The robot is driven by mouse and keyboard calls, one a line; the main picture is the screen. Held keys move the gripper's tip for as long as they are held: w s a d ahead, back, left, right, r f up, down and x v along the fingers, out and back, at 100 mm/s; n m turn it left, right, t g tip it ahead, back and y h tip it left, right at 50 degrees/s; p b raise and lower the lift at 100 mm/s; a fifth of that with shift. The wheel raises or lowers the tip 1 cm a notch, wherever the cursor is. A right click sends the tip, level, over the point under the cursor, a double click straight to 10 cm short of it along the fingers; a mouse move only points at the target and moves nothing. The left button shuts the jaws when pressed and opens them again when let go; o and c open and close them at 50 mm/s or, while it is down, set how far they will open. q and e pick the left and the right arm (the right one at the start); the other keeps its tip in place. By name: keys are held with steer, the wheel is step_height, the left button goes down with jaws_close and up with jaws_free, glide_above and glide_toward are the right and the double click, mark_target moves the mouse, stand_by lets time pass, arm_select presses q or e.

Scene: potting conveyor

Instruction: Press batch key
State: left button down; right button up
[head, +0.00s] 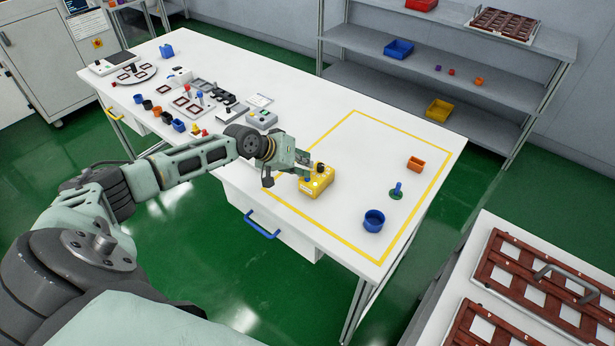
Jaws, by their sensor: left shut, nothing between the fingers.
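A yellow box (317,184) with small keys or buttons on its top stands on the white table, at the left edge of the yellow-outlined area. It looks like the batch key unit. My left gripper (308,176) is shut and empty, its fingertips at the top of the yellow box. I cannot tell whether the tips touch a key. The gripper hides the left part of the box's top. My right gripper is not in view.
Inside the yellow outline stand a blue cup (374,221), a blue-and-green peg (397,191) and an orange block (415,164). A grey device (262,118) and several small parts crowd the table's left half. The outline's middle is clear.

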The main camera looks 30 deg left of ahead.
arm_select(q)
steer(key=shift+r, duration=0.45)
steer(key=shift+r+p, duration=0.1)
steer(key=shift+p, duration=0.2)
step_height(320, 180, up, 5)
steer(key=p, duration=0.4)
stand_by(0.5)
